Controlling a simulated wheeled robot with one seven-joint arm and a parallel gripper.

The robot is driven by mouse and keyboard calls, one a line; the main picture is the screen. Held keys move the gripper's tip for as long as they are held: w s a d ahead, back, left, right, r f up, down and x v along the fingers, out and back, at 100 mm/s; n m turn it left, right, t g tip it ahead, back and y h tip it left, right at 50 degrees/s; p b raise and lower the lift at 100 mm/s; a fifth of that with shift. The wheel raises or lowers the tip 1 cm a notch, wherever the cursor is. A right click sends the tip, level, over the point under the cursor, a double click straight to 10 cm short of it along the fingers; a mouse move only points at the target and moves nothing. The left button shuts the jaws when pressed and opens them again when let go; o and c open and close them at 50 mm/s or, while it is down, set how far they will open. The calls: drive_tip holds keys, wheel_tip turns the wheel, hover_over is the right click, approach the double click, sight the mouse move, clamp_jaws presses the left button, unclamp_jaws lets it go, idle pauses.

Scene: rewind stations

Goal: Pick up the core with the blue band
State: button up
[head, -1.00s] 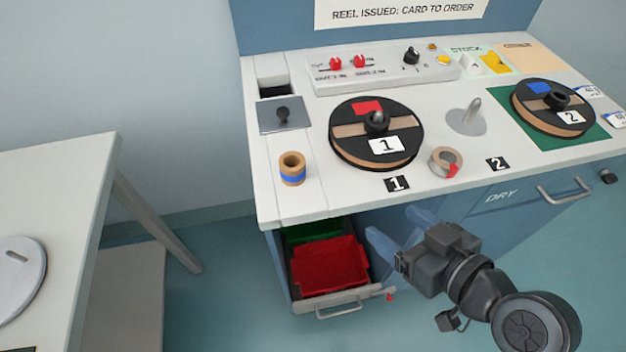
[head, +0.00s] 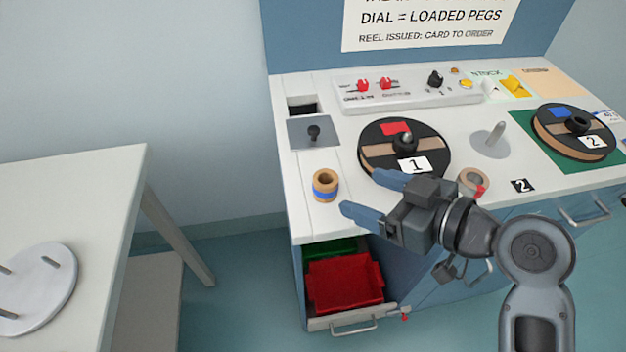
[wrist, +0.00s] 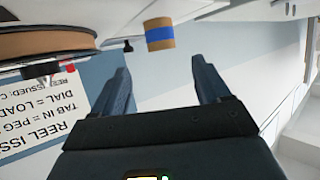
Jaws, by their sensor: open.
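The core with the blue band (head: 326,186) is a short tan tube with a blue stripe. It stands upright near the left front edge of the white worktop (head: 301,222). In the wrist view the core (wrist: 159,34) appears beyond the fingers, upside down. My gripper (head: 361,194) is open and empty, its two blue fingers pointing left toward the core. In the wrist view my gripper (wrist: 163,85) shows nothing between its fingers, and the core is apart from them.
Reel 1 (head: 431,152) lies behind my gripper. A tape roll (head: 473,181) with a red tab and a metal peg (head: 493,141) are to the right. Below, an open drawer holds a red bin (head: 345,283). A white table (head: 70,200) stands at left.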

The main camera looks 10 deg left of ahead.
sight(319, 175)
drive_tip(key=shift+w+a, duration=0.4)
drive_tip(key=shift+a, duration=0.3)
drive_tip(key=p+x, duration=0.1)
drive_tip(key=x, duration=0.5)
drive_tip(key=shift+w+a+f, duration=0.15)
drive_tip(key=shift+w+a, duration=0.05)
drive_tip(key=shift+a, duration=0.05)
drive_tip(key=c, duration=1.1)
